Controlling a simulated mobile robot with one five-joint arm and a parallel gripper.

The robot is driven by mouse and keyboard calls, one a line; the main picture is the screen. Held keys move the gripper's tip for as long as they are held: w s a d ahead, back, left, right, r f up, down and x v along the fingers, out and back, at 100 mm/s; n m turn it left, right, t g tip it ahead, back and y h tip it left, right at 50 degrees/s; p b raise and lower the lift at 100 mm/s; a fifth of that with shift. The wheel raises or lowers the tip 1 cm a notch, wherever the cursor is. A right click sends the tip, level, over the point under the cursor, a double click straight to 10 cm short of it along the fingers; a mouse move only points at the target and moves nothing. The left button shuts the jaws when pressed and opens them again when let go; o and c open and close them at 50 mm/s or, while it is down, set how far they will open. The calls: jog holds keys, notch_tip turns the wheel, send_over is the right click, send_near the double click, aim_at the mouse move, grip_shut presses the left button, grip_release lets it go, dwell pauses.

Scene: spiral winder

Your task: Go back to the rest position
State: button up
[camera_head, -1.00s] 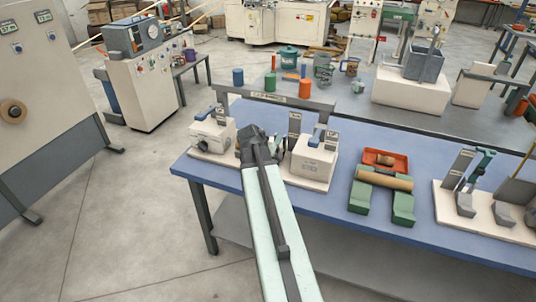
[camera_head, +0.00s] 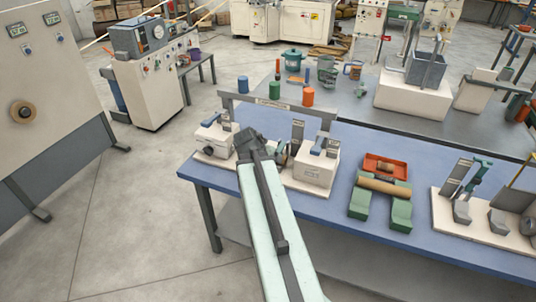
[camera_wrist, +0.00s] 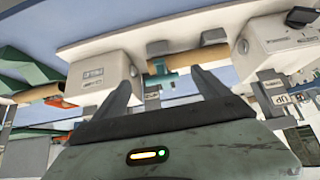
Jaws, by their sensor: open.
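My gripper (camera_wrist: 162,82) shows in the wrist view as two dark grey fingers standing apart, with nothing held between them. Beyond the gap is a teal part (camera_wrist: 160,79) beside a tan roller, between two white housings. In the head view my dark wrist (camera_head: 254,140) stands at the winder, between its left white housing (camera_head: 212,146) and right white housing (camera_head: 316,166), each with a blue lever. The fingers are hidden there behind the wrist. Whether they touch the winder cannot be told.
On the blue table (camera_head: 330,212), a tan roll (camera_head: 384,187) rests on green supports, with an orange tray (camera_head: 386,163) behind. A white fixture (camera_head: 475,222) stands to the right. A grey crossbar (camera_head: 277,103) spans behind the winder. The floor (camera_head: 120,230) at left is clear.

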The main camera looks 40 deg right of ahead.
jog(key=w+a+f+n+y, duration=0.1)
jog(key=w+a, duration=0.2)
jog(key=a, duration=0.4)
jog(key=w+a+n+t+y, duration=0.1)
jog(key=w+a+n, duration=0.15)
jog(key=a, duration=0.45)
jog(key=w+a+f+n+y, duration=0.1)
jog(key=w+a, duration=0.3)
jog(key=a, duration=0.3)
jog(key=s+a+f+n+g+y, duration=0.1)
jog(key=s+a+n, duration=0.3)
jog(key=a, duration=0.6)
jog(key=s+a+f+n+g+y, duration=0.2)
jog(key=s+a+n+g+y, duration=0.1)
jog(key=a, duration=0.7)
jog(key=shift+s+f+n, duration=0.2)
jog(key=shift+s+n, duration=0.65)
jog(key=shift+s, duration=0.25)
